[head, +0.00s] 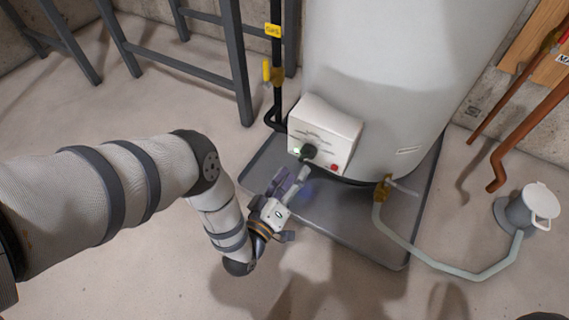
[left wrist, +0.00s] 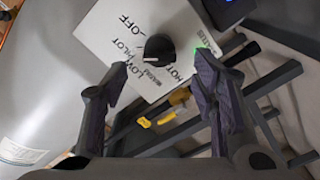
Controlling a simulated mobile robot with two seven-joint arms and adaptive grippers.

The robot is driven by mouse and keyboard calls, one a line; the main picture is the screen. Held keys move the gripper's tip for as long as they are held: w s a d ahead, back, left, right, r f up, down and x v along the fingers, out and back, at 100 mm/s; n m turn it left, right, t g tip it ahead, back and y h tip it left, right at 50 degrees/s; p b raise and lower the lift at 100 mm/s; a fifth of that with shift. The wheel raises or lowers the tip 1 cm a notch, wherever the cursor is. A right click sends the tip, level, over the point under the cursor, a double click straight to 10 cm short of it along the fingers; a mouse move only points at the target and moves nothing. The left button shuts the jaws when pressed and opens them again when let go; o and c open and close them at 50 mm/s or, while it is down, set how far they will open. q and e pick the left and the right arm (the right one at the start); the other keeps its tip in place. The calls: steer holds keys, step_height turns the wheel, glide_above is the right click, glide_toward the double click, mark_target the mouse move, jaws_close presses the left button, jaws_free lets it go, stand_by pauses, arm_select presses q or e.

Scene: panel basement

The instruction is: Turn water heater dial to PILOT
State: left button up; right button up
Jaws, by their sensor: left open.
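The water heater's white control box (head: 331,127) sits low on the tank. Its black dial (head: 308,151) shows on the front face, with a red button (head: 334,168) beside it. In the left wrist view the dial (left wrist: 159,49) stands on the white panel (left wrist: 103,33), with OFF, PILOT, LOW, WARM and HOT printed around it. I cannot tell which mark it points to. My left gripper (head: 292,184) is open and empty, just in front of the box. In the left wrist view its fingertips (left wrist: 162,68) are spread to either side of the dial, with no visible contact.
The grey tank (head: 390,60) stands on a dark tray (head: 340,222). A black gas pipe with a yellow valve (head: 273,73) and a metal rack (head: 237,60) are left of it. A pale hose (head: 442,262) runs to a white-lidded pot (head: 541,200). The floor in front is clear.

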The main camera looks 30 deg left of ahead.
arm_select(q)
steer(key=s, duration=0.7)
steer(key=shift+s+a, duration=0.15)
